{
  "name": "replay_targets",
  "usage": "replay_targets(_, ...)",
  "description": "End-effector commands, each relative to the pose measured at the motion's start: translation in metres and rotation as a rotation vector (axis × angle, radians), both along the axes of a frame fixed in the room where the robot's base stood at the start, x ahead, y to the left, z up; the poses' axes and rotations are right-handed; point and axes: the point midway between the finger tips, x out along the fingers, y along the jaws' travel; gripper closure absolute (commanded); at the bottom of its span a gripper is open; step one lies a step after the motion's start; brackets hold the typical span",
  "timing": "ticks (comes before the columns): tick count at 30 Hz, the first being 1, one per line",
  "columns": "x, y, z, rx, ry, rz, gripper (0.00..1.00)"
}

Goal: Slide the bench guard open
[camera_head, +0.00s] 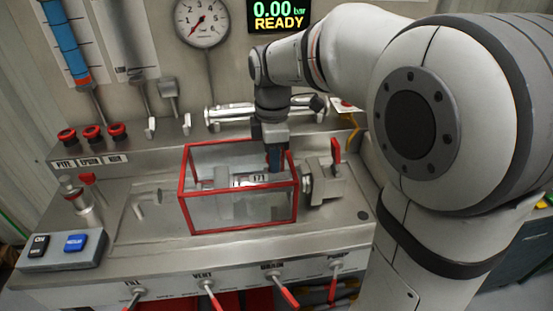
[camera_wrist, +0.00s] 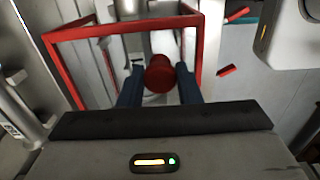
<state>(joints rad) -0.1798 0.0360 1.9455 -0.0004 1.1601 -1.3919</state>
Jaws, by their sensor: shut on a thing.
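The bench guard (camera_head: 243,227) is a clear box with a red frame. In the head view it stands on the metal bench over a cylindrical workpiece (camera_head: 255,180) in a fixture. In the wrist view the guard's red frame (camera_wrist: 120,28) spans the upper left and middle. My gripper (camera_head: 274,162) reaches down at the guard's back right in the head view. In the wrist view its two blue fingers (camera_wrist: 159,88) are closed around a red round knob (camera_wrist: 159,73) beside the frame. The knob is hidden in the head view.
A grey clamp block with a red lever (camera_head: 336,150) stands right of the guard. A valve with a red handle (camera_head: 80,190) and a button box (camera_head: 62,249) are at the left. Red-handled levers (camera_head: 283,291) line the front edge.

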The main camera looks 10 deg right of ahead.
Motion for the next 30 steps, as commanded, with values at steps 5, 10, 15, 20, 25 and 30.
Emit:
replay_targets(5,0.0,0.011,0.001,0.001,0.0,0.002,0.82)
replay_targets(10,0.0,0.023,0.001,0.001,0.0,0.002,0.82)
replay_targets(15,0.0,0.033,0.0,0.001,0.0,0.001,0.82)
replay_targets(20,0.0,0.034,0.0,0.001,0.0,0.0,0.82)
replay_targets(25,0.0,0.034,0.0,0.0,0.0,0.0,0.82)
replay_targets(30,0.0,0.04,0.001,0.0,0.001,0.002,0.82)
